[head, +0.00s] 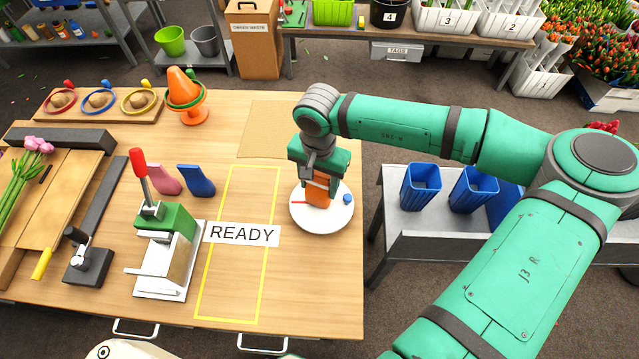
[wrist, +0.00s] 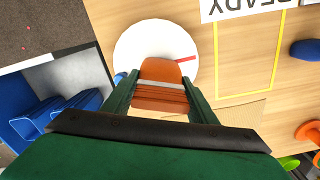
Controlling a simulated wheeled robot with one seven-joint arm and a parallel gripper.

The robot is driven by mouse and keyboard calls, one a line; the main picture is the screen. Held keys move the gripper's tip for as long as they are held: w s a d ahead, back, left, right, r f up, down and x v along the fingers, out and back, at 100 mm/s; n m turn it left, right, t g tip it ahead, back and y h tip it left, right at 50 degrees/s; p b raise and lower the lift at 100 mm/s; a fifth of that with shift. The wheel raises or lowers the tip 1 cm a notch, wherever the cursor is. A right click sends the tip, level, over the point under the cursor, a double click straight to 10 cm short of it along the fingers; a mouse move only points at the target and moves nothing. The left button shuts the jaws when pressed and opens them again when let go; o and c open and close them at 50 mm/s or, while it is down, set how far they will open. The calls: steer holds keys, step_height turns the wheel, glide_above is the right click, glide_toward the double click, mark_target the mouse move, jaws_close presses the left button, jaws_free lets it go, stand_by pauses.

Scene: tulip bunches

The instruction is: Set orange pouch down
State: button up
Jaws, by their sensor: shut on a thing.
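The orange pouch (head: 317,189) is between the fingers of my gripper (head: 318,178), over the round white scale plate (head: 335,217) on the table's right side. In the wrist view the orange pouch (wrist: 163,75), with a pale band across it, is between the two green fingers of my gripper (wrist: 162,90). The white plate (wrist: 140,40) shows beyond it, with a red mark and a blue knob. My gripper is shut on the pouch. I cannot tell whether the pouch touches the plate.
A yellow-outlined area (head: 228,290) with a READY sign (head: 241,233) lies left of the plate, and its inside is clear. A green and white press (head: 170,245), a pink pouch (head: 164,178) and a blue pouch (head: 197,180) are further left. Blue bins (head: 421,184) stand on a lower bench at right.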

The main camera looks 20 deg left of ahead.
steer(key=shift+f, duration=0.25)
steer(key=shift+a, duration=0.1)
steer(key=shift+s+f, duration=0.1)
steer(key=o, duration=1.1)
step_height(320, 180, up, 12)
steer(key=shift+r, duration=0.2)
